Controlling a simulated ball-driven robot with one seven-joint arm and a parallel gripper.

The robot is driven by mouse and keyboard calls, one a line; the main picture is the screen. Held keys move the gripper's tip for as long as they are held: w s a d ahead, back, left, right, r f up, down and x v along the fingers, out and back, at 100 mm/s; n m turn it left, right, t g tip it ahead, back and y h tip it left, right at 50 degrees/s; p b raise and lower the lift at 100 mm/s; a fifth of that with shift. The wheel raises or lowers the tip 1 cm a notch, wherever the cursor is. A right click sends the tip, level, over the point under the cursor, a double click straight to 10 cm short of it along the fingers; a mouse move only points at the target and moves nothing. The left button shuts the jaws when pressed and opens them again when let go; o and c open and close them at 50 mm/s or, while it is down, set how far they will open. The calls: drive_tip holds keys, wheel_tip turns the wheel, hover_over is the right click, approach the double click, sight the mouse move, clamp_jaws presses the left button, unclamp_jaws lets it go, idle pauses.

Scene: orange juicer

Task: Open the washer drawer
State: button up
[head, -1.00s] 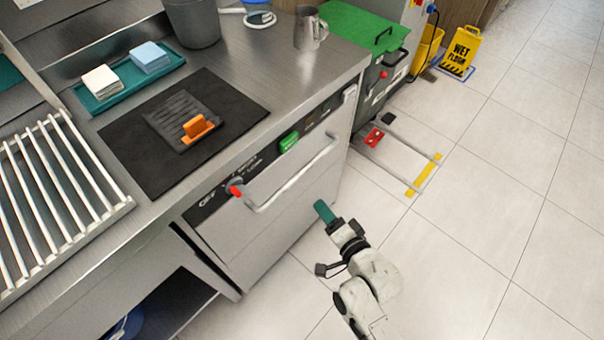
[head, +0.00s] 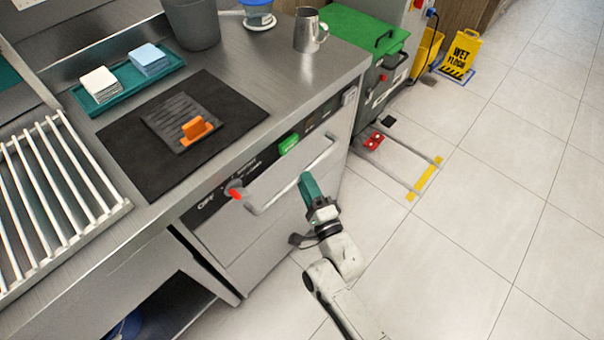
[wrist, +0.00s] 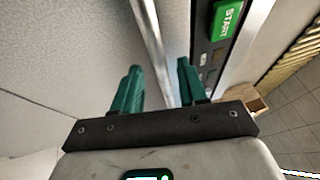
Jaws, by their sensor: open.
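The washer (head: 262,228) is a steel front under the counter, with a long bar handle (head: 290,187) across its upper part. My gripper (head: 306,178) has green fingers and is at the right half of the handle in the head view. In the wrist view my gripper (wrist: 158,85) is open, and the handle bar (wrist: 153,50) runs into the gap between its two fingers. I cannot tell whether either finger touches the bar. The drawer front looks flush with the counter.
A scraper (head: 196,127) lies on a black mat on the counter. A green-topped machine (head: 378,60) stands to the right.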

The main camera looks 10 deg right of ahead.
drive_tip(key=shift+x, duration=1.65)
clamp_jaws()
